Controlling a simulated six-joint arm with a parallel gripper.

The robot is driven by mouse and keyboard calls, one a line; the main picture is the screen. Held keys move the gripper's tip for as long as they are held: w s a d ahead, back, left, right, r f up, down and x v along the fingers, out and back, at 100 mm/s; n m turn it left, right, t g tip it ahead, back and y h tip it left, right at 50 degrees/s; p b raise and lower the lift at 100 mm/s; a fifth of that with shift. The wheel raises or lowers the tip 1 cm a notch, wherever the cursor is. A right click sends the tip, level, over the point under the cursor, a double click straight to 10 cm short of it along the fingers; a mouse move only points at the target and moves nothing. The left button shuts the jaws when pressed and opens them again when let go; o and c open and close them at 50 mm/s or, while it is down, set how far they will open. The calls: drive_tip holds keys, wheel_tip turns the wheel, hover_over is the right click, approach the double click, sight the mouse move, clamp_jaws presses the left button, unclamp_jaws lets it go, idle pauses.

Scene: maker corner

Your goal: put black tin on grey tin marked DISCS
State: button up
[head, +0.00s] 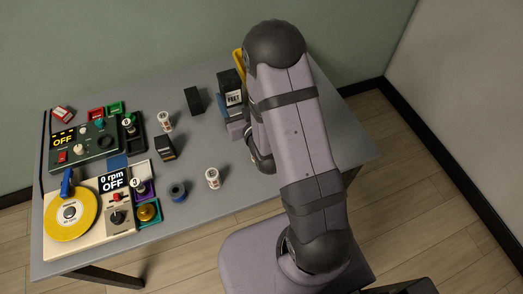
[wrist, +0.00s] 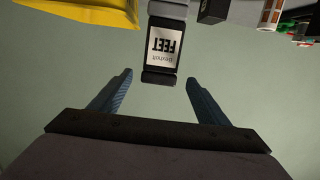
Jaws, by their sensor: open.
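A black tin (head: 233,97) with a white label reading FEET stands at the back right of the table, left of my arm. In the wrist view the FEET tin (wrist: 164,74) appears upside down, just beyond and between the fingertips. My gripper (wrist: 157,78) is open, with nothing between its fingers. A grey block-like thing (head: 236,130) sits at the foot of the FEET tin, partly behind my arm. I cannot read DISCS on anything in view.
A yellow thing (wrist: 75,13) is close on the left in the wrist view. Control panels (head: 85,145) fill the left.

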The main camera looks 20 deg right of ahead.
drive_tip(key=shift+w+f+g, duration=0.15)
drive_tip(key=shift+f+g, duration=0.15)
drive_tip(key=shift+g, duration=0.2)
drive_tip(key=s+g, duration=1.5)
drive_tip(key=s, duration=1)
drive_tip(key=shift+s+a+f, duration=0.15)
drive_tip(key=shift+s+a, duration=0.15)
drive_tip(key=shift+a, duration=0.15)
idle(0.3)
